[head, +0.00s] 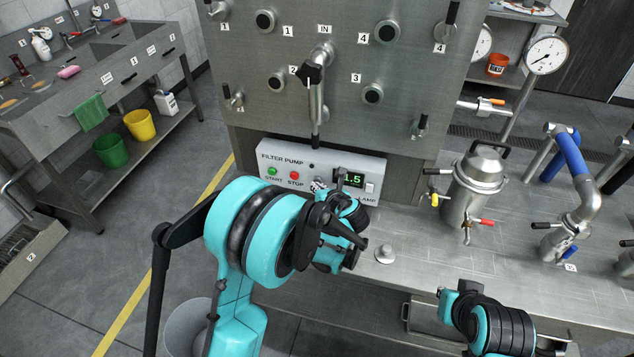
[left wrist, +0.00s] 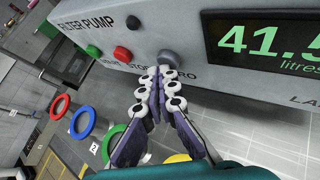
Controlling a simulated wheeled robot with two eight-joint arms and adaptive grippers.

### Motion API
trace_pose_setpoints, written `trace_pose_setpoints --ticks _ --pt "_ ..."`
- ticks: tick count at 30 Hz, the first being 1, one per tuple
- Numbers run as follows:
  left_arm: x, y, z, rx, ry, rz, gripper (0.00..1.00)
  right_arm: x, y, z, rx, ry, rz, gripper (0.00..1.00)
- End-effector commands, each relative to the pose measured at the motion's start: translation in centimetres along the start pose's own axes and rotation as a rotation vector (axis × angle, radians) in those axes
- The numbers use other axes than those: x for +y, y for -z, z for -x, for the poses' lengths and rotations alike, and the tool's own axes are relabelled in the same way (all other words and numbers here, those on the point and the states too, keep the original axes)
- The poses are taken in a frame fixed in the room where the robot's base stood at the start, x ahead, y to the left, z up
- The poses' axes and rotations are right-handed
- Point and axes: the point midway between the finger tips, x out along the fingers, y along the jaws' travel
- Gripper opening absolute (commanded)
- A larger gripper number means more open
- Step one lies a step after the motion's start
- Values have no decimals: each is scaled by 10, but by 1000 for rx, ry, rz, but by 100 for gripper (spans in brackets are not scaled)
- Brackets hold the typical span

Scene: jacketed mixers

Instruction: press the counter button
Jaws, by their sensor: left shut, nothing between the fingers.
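The white filter pump panel (head: 350,163) is on the steel front, and its green digital counter display (left wrist: 260,38) reads 41.5 litres in the left wrist view. A grey round button (left wrist: 170,59) sits left of the display, over a partly covered label ending in "RO". My left gripper (left wrist: 160,80) is shut and empty, its fingertips just below and in front of that button; whether they touch it I cannot tell. In the head view my left gripper (head: 319,187) covers this part of the panel. Only a part of my right arm shows; its fingers are not visible.
A green start button (head: 272,171) and a red stop button (head: 295,175) lie left of the grey button. A white lamp switch (head: 370,188) is right of the display. A steel pipe (head: 316,100) hangs above. A lidded steel vessel (head: 476,185) stands on the bench to the right.

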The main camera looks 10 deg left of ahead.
Motion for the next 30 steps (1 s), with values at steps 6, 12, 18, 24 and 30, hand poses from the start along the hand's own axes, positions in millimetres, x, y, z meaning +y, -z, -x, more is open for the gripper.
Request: trace_pose_setpoints --ticks 6,12,18,24,30 --pt "-2 -2 -2 0 0 0 0 0 0 0 0 0 0 0" --pt "-2 -2 -3 0 0 0 0 0 0 -1 0 0 0 0" --pt "-2 -2 -3 0 0 0 0 0 0 -1 0 0 0 0" --pt "1 1 2 0 0 0 0 0 -2 -2 0 0 0 0" --pt "6 7 8 0 0 0 0 0 -3 -4 0 0 0 0"
